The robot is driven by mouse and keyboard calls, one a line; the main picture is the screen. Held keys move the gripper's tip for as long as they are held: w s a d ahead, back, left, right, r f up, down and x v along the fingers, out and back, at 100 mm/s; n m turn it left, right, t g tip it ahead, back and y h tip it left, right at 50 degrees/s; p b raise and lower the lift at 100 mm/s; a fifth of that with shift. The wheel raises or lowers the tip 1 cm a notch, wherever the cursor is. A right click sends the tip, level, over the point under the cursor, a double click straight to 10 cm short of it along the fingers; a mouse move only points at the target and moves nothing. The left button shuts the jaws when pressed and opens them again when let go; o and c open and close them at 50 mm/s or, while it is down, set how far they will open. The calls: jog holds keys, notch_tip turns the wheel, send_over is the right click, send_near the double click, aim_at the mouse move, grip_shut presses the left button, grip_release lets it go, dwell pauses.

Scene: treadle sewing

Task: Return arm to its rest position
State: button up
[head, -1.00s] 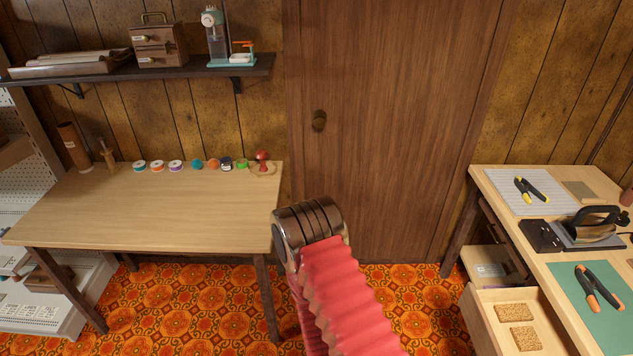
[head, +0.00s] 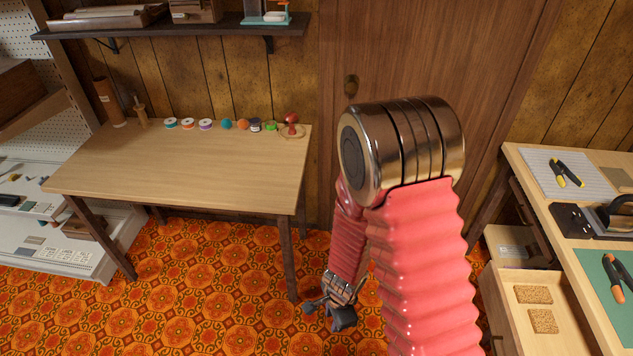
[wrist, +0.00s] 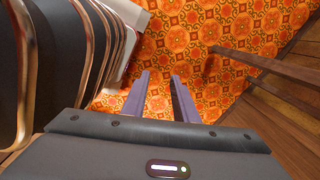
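My arm is bent over at its metal elbow, which stands high and close in the middle of the head view. A red ribbed sleeve covers the links. My gripper (head: 333,308) hangs low beyond the elbow, over the patterned floor, and is partly hidden behind my own arm. In the wrist view my gripper (wrist: 160,82) has its two fingers apart, with only orange carpet between them. It holds nothing. My own metal joint rings fill the left side of the wrist view.
A wooden table (head: 190,170) with thread spools (head: 205,124) stands left of my arm. A workbench (head: 530,165) with pliers (head: 568,172) stands at the right, its drawer (head: 555,345) open with two cork-like pieces inside. A brown door (head: 430,60) is behind. The floor (head: 200,285) between is clear.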

notch_tip(320, 180, up, 17)
jog(key=s+a+n+y, duration=0.1)
jog(key=s+n+y, duration=0.1)
jog(key=n, duration=0.8)
jog(key=s+d+r+n+t+h, duration=0.1)
jog(key=d+r, duration=0.5)
jog(key=r, duration=0.6)
jog(key=s+d+r+n+t+h, duration=0.1)
jog(key=s+d+r+n+t, duration=0.2)
jog(key=r, duration=1)
jog(key=s+d+t, duration=0.1)
jog(key=d, duration=0.2)
jog(key=shift+s+h, duration=0.35)
jog(key=shift+h, duration=0.05)
jog(key=shift+d+f, duration=0.1)
jog(key=shift+d, duration=0.05)
